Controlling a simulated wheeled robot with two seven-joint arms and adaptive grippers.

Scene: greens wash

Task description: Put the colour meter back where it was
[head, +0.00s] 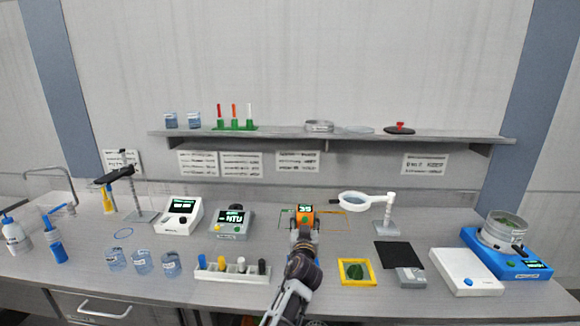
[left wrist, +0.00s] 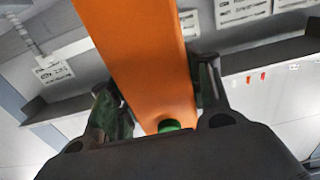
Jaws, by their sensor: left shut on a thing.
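The colour meter (head: 305,214) is an orange block with a dark display showing green digits and a green button. In the head view it is upright near the back of the bench, at the left part of a thin orange outline (head: 345,228) on the bench top. My left gripper (head: 304,233) is in front of it and shut on it. In the left wrist view the orange body of the meter (left wrist: 140,60) stands between the two fingers (left wrist: 165,95). I cannot tell whether its base touches the bench. My right gripper is not in view.
A magnifier on a stand (head: 388,215) is close on the right and a grey display device (head: 233,221) on the left. A yellow frame with a leaf (head: 357,271) and a rack of vials (head: 232,271) are nearer. A shelf (head: 340,134) runs above.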

